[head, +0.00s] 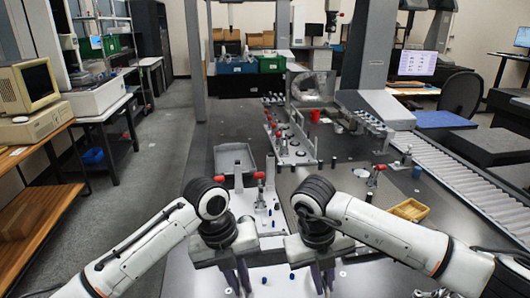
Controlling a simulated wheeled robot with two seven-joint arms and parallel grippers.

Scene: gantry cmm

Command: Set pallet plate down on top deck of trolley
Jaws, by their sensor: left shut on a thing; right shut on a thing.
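A pale pallet plate (262,221) lies in front of me over the dark granite table, with a red-topped clamp and small dark posts on it. My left gripper (237,281) and my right gripper (322,280) point down side by side at the bottom of the head view, shut on the plate. The exact contact of the fingers is hard to see. My wrists cover part of the plate. I cannot tell whether it touches the table.
A grey tray (234,158) and a fixture strip with red knobs (292,140) lie beyond the plate. A yellow tray (409,209) and a roller conveyor (458,172) are at the right. Grey gantry columns (196,60) rise around the table. The floor aisle (165,160) at left is clear.

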